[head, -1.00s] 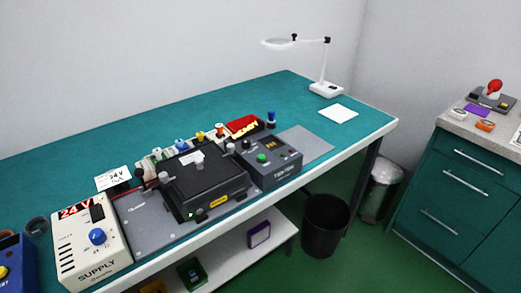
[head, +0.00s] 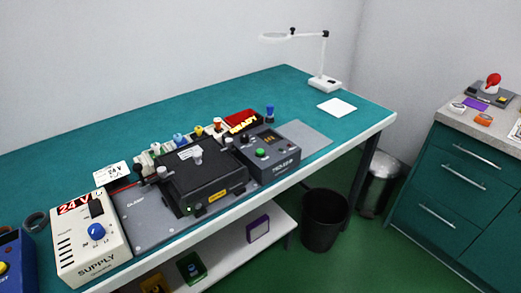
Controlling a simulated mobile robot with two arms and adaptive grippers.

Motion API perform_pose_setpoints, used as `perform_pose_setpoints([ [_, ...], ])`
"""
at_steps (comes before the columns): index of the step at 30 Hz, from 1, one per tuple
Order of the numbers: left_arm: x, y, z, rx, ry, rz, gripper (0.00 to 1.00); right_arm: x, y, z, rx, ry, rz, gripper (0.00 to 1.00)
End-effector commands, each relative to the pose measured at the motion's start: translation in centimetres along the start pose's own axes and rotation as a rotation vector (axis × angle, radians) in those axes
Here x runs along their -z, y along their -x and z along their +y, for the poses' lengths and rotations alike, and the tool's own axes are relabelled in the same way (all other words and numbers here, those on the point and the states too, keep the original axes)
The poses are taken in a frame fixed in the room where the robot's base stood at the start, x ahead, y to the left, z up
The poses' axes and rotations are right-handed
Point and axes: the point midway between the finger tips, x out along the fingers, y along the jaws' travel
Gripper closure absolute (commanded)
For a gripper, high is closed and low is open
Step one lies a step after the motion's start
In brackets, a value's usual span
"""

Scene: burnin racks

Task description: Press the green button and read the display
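A green button (head: 261,153) sits on top of a dark grey tester box (head: 281,167) on the teal bench. A small display (head: 269,141) with orange characters is on the same box, behind the button; its characters are too small to read. A red display (head: 241,122) with yellow lettering stands behind the box, its text not clearly legible. The cream supply unit (head: 92,248) at the left has a display (head: 74,207) showing 24 V in red and a blue knob (head: 96,232). Neither of my grippers is in view.
A black fixture (head: 200,179) with a closed-looking lid stands on a grey plate (head: 150,232) left of the tester. A magnifier lamp (head: 324,82) and white sheet (head: 337,106) are at the bench's far end. A black bin (head: 324,222) stands below.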

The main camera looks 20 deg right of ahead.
Motion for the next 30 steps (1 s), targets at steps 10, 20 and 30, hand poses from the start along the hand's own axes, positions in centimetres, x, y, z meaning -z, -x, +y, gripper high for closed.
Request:
perform_pose_setpoints([
  [10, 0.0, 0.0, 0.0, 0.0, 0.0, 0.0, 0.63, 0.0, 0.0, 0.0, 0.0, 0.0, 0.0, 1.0],
  [20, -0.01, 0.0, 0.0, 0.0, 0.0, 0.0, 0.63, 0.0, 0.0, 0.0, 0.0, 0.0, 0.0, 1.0],
  [30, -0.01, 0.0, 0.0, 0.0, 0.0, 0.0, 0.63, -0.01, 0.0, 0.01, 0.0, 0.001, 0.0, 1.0],
])
